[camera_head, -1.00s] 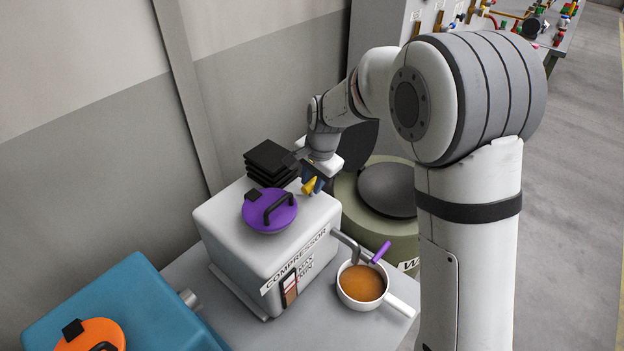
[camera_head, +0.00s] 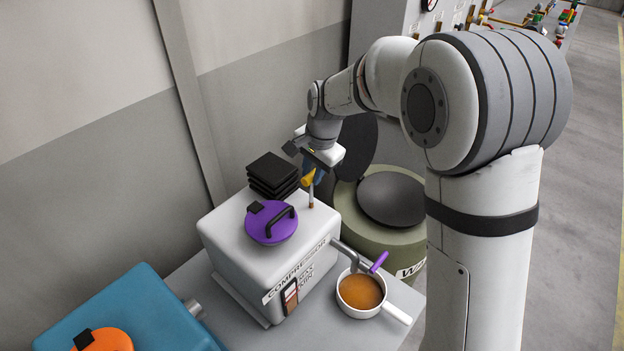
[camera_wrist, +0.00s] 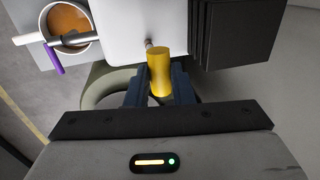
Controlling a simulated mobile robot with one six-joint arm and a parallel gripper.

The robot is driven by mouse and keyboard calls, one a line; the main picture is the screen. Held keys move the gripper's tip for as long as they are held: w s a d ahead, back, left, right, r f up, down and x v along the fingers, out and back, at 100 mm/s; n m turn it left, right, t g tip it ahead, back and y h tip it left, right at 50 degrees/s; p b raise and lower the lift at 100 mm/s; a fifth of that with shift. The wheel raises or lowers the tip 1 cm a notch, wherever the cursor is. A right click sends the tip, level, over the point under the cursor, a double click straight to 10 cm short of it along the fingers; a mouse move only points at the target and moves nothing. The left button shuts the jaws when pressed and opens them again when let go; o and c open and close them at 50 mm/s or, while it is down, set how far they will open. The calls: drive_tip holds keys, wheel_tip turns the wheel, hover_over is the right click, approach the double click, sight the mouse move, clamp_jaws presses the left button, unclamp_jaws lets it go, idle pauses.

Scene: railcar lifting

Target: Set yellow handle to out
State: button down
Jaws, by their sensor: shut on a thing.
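The yellow handle (camera_head: 308,179) stands above the top of the white compressor box (camera_head: 232,240), near its back right edge. A thin rod shows between the handle and the box top. In the wrist view the yellow handle (camera_wrist: 159,72) sits between the blue fingers of my gripper (camera_wrist: 160,88). My gripper (camera_head: 312,172) is shut on the handle. The rod's far end meets the white box in the wrist view.
A purple lid (camera_head: 270,222) with a black grip and a black finned block (camera_head: 272,175) sit on the box. A pan of brown liquid (camera_head: 361,291) stands under a pipe with a purple lever (camera_head: 379,262). A green drum (camera_head: 380,232) stands behind.

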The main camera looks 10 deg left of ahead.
drive_tip(key=shift+w+r, duration=0.15)
drive_tip(key=shift+r, duration=1.1)
drive_tip(key=c, duration=1.3)
unclamp_jaws()
drive_tip(key=shift+o, duration=0.2)
drive_tip(key=v, duration=0.7)
drive_tip(key=shift+r+b, duration=0.35)
drive_tip(key=shift+b, duration=0.05)
